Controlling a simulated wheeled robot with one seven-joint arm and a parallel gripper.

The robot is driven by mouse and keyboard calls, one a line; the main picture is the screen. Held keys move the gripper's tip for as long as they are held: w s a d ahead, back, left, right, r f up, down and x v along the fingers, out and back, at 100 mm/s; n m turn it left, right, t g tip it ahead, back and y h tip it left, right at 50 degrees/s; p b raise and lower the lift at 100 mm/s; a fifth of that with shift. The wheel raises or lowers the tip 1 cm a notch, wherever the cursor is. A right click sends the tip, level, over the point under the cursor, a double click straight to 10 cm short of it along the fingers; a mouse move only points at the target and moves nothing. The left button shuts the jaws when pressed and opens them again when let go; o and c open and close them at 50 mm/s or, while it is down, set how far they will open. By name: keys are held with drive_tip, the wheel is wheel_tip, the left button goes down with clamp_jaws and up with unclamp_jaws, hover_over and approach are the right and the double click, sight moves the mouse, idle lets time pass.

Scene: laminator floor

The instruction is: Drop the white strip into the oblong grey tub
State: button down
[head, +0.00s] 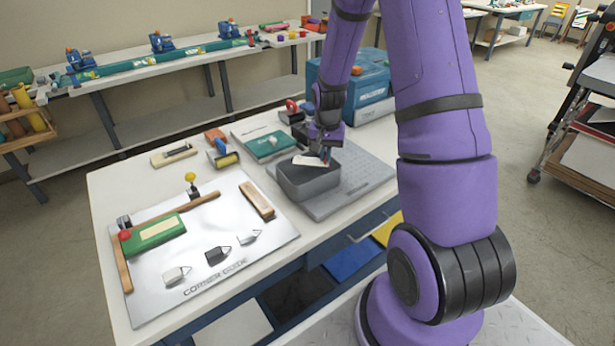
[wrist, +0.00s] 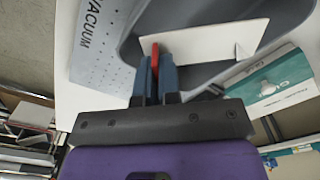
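The white strip (head: 310,161) is at my gripper (head: 324,153), over the oblong grey tub (head: 308,184). In the wrist view the strip (wrist: 205,42) lies across the fingertips of my gripper (wrist: 156,70), above the tub's hollow (wrist: 135,50). A narrow red piece (wrist: 155,58) shows between the two blue-grey fingers, which are close together on it; it seems to belong to the strip's held end. The tub stands upright on the bench, and the part of it behind the strip is hidden.
A white corner guide board (head: 215,250) with a green block (head: 152,234) fills the bench's left part.

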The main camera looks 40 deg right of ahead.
drive_tip(key=shift+f, duration=0.45)
drive_tip(key=c, duration=1.2)
unclamp_jaws()
drive_tip(key=shift+c, duration=0.2)
drive_tip(key=shift+r, duration=0.1)
wheel_tip(320, 180, up, 11)
drive_tip(key=shift+f, duration=0.2)
drive_tip(key=shift+a+r, duration=0.1)
